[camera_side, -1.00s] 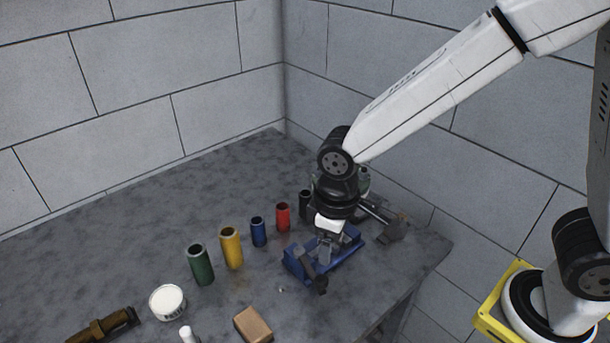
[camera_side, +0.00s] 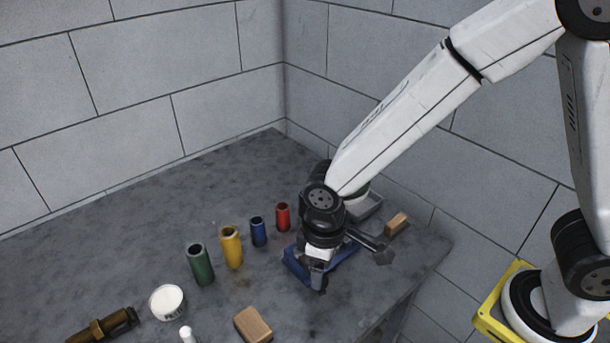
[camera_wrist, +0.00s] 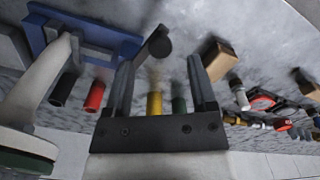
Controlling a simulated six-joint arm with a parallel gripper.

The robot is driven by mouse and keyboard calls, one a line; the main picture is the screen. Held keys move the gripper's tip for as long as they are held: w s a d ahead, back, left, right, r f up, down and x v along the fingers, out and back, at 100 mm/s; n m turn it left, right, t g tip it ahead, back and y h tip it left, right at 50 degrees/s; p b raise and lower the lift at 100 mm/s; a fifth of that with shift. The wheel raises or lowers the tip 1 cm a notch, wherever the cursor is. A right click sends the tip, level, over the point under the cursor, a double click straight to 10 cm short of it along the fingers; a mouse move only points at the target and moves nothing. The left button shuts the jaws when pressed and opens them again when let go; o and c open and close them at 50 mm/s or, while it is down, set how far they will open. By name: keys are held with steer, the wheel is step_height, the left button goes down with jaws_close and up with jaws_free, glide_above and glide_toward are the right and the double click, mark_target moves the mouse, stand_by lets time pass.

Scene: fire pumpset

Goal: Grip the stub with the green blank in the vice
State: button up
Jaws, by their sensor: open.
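The blue vice (camera_side: 293,262) stands near the front edge of the table, partly hidden behind my gripper in the side view. It also shows in the wrist view (camera_wrist: 105,36), with a black-knobbed handle (camera_wrist: 160,42). The green cylinder (camera_side: 201,266) stands upright left of the vice; in the wrist view it shows (camera_wrist: 179,103) beyond my fingers. My gripper (camera_side: 318,283) points down at the front of the vice. In the wrist view its fingers (camera_wrist: 161,64) are open, with the handle's knob near the gap; contact cannot be told. I cannot identify a stub for certain.
Yellow (camera_side: 231,248), blue (camera_side: 258,232) and red (camera_side: 283,217) cylinders stand in a row beyond the green one. A white tub (camera_side: 167,302), a brass fitting (camera_side: 103,326) and a brown block (camera_side: 253,324) lie in front. The table's left back is clear.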

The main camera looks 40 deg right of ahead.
steer(key=shift+f, duration=1.55)
jaws_close()
stand_by(0.4)
